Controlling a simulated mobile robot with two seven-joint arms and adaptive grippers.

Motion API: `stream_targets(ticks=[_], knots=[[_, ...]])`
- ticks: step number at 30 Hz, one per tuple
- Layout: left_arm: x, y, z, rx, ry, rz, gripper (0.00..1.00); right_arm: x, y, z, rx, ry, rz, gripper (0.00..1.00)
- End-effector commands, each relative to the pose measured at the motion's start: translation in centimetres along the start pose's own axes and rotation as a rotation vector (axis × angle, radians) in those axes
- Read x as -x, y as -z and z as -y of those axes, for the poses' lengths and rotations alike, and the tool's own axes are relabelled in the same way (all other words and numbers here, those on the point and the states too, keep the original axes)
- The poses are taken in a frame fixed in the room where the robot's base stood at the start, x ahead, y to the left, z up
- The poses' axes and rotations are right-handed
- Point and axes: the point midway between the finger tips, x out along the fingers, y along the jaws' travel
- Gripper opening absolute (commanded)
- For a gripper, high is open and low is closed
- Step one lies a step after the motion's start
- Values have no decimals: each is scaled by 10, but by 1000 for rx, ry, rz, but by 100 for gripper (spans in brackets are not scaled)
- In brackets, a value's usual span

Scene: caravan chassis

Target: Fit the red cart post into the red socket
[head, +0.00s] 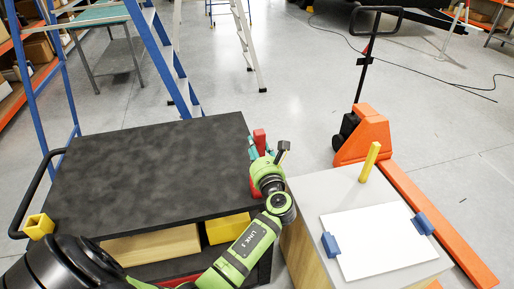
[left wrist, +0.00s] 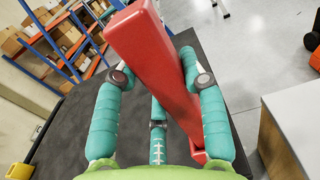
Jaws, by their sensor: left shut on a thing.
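The red cart post (head: 260,137) is held by my left gripper (head: 262,152) at the right edge of the black-topped cart (head: 150,165). In the left wrist view, the teal fingers of the gripper (left wrist: 160,80) close around the red post (left wrist: 150,50), which slants across the picture. A red piece, seemingly the red socket (head: 254,187), shows below the fingers at the cart edge. It also shows near the post's lower end in the left wrist view (left wrist: 200,157). My gripper and arm partly hide it, and I cannot tell whether the post is inside it.
A yellow socket (head: 39,227) sits at the cart's near left corner. A grey-topped cabinet (head: 312,190) on the right bears a yellow post (head: 370,162) and a white panel (head: 375,240) with blue holders. An orange pallet truck (head: 365,135) and blue ladder (head: 165,55) stand behind.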

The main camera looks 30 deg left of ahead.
Motion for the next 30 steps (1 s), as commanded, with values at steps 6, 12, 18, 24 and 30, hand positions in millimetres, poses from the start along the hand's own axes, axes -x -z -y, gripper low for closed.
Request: stream_targets(ticks=[6, 12, 18, 24, 30], knots=[[0, 6, 0, -1, 0, 2, 0, -5, 0, 0, 0, 0, 0, 40], [0, 11, 0, -1, 0, 2, 0, -8, -1, 0, 0, 0, 0, 40], [0, 11, 0, -1, 0, 2, 69, -8, -1, 0, 0, 0, 0, 40], [0, 11, 0, 0, 0, 1, 69, -8, -1, 0, 0, 0, 0, 40], [8, 13, 0, 0, 2, -2, 69, -8, -2, -1, 1, -2, 1, 40]])
